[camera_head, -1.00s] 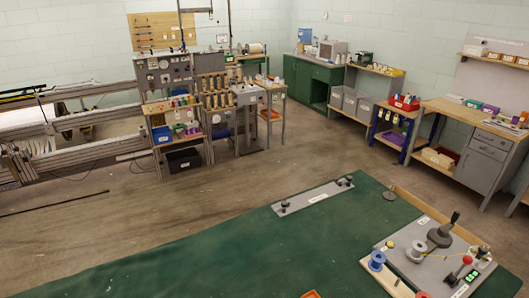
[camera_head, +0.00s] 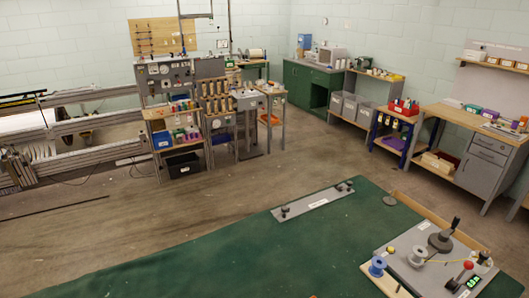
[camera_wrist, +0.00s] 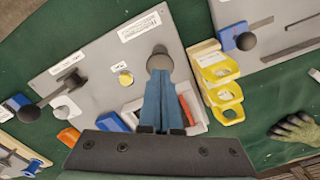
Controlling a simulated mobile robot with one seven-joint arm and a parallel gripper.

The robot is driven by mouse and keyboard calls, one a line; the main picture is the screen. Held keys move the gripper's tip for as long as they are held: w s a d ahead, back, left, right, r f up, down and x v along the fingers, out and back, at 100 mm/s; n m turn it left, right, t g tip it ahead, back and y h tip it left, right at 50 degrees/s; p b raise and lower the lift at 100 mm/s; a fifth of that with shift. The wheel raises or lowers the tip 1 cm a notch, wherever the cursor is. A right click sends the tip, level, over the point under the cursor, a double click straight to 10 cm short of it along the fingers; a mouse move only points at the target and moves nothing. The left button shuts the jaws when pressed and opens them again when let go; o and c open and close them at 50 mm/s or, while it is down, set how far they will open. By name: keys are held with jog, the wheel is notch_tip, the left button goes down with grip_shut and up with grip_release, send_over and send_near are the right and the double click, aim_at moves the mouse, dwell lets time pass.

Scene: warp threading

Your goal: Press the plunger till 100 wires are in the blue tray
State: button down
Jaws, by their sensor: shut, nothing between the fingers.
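In the wrist view my gripper (camera_wrist: 159,84) is shut and empty, its blue fingers close together and pointing at a dark round knob (camera_wrist: 159,62), which looks like the plunger top. The knob sits on a grey plate (camera_wrist: 105,75) with white labels. I cannot tell whether the fingertips touch it. A small blue tray (camera_wrist: 110,122) lies at the plate's near edge, left of the fingers; its contents cannot be made out. My gripper is not in the head view.
Yellow bins (camera_wrist: 220,72) stand right of the knob, and an orange bin (camera_wrist: 68,137) lies at left. In the head view a grey winding fixture (camera_head: 425,262) with a green lit display (camera_head: 473,281) stands on the green bench (camera_head: 230,255). The bench's left part is clear.

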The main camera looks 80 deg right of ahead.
jog(key=shift+f, duration=0.1)
dwell(0.3)
jog(key=shift+f+b, duration=1.1)
jog(key=shift+f, duration=0.6)
jog(key=shift+r, duration=0.15)
jog(key=shift+r+p, duration=1.65)
jog(key=shift+p, duration=0.35)
